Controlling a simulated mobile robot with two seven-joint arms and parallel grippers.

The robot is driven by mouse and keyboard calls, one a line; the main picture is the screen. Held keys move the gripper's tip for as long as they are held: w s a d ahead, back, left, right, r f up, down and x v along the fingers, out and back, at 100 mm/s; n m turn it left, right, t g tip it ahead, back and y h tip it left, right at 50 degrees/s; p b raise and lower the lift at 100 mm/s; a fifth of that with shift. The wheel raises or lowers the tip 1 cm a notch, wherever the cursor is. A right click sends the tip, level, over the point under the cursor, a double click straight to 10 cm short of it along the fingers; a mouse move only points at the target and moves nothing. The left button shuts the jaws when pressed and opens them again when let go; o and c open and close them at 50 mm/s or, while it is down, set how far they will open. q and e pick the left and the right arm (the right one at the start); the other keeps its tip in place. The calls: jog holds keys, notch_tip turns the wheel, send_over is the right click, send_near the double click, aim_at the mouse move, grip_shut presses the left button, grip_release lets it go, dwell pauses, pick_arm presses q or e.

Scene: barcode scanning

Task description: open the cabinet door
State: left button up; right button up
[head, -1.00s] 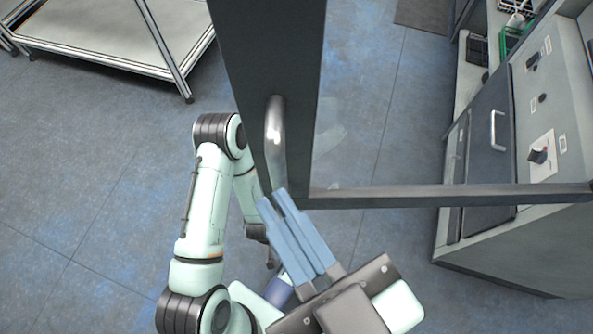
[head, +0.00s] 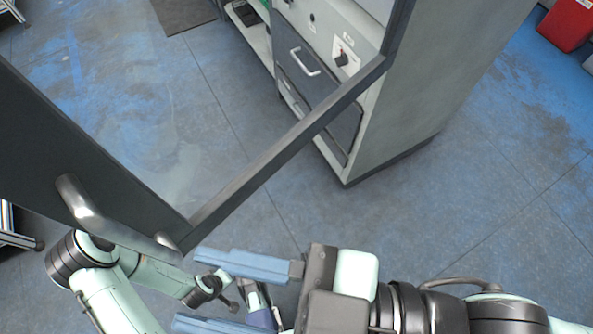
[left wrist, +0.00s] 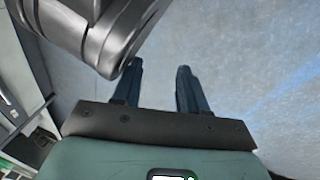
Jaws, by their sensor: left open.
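The cabinet (head: 408,115) stands at the upper middle of the head view. Its dark-framed glass door (head: 265,163) stands swung out from it, its free edge at the left. The curved metal door handle (head: 105,222) is on that edge. My right gripper (head: 190,289) is open and empty, fingers wide apart, just below and right of the handle's lower end and seemingly clear of it. My left arm bends in below the door; its gripper is largely hidden in the head view. In the left wrist view my left gripper (left wrist: 157,78) is open, with only floor visible between its fingers.
Inside the cabinet is a dark panel with a small metal handle (head: 305,64). A red box (head: 568,24) is at the upper right. A dark mat (head: 183,14) lies at the top. Blue-grey floor is clear right of the cabinet. My two arms are close together under the door.

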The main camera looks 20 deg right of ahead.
jog(key=v, duration=0.9)
jog(key=shift+p, duration=0.3)
jog(key=shift+s, duration=0.1)
jog(key=shift+c, duration=0.3)
grip_shut()
